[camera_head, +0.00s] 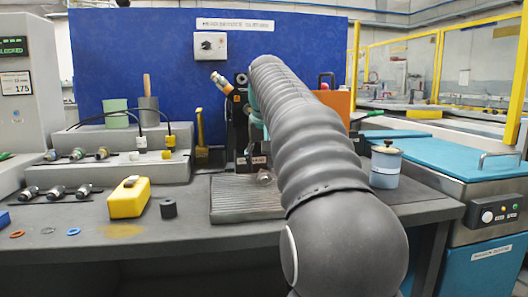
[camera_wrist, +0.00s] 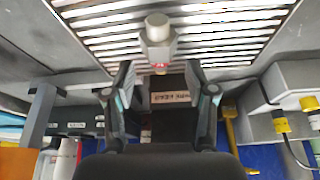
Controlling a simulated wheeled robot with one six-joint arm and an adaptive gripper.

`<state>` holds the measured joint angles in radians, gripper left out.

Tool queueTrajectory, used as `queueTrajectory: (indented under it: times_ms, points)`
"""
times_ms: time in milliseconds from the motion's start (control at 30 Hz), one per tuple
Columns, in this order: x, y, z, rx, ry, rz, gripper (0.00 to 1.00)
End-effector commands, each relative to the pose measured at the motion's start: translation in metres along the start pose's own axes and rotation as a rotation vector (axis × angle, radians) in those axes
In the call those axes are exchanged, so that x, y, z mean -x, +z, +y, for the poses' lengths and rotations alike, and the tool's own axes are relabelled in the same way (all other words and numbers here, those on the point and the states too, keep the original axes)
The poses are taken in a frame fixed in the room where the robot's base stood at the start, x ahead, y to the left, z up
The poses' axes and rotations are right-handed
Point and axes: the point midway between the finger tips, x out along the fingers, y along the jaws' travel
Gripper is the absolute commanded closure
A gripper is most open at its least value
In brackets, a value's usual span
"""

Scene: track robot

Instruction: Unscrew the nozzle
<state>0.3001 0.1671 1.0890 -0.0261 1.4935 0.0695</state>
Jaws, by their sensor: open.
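A small silver fitting with a pale round end and a faceted body, which looks like the nozzle (camera_wrist: 158,32), shows in the wrist view against a ribbed metal plate (camera_wrist: 98,22). My gripper (camera_wrist: 160,72) is open, with one finger on each side of the picture's middle. The fitting appears just beyond the fingertips, roughly centred between them, with no clear contact. In the head view the fitting (camera_head: 265,177) is a small shiny shape at the ribbed plate (camera_head: 232,200), partly hidden by my arm. My gripper is mostly hidden behind my arm there.
Several metal fittings lie in racks at far left. A white-lidded canister (camera_head: 385,166) stands right of my arm. A blue panel (camera_head: 140,60) closes off the back.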

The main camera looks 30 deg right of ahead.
Motion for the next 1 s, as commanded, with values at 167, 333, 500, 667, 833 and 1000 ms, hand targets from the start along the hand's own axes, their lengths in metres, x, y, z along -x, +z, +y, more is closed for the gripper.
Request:
queueTrajectory:
  times_ms: [167,333,500,667,833,1000]
  points:
    - [-0.02,0.001,0.0,0.0,0.0,-0.002,0.44]
    - [-0.027,0.0,0.0,0.0,0.0,0.0,0.44]
    - [-0.028,0.0,0.0,0.0,0.0,0.001,0.44]
    - [-0.028,0.0,0.0,0.0,0.0,0.0,0.59]
    - [-0.028,0.0,0.0,0.0,0.0,0.0,1.0]
    - [-0.028,0.0,0.0,0.0,0.0,-0.001,1.0]
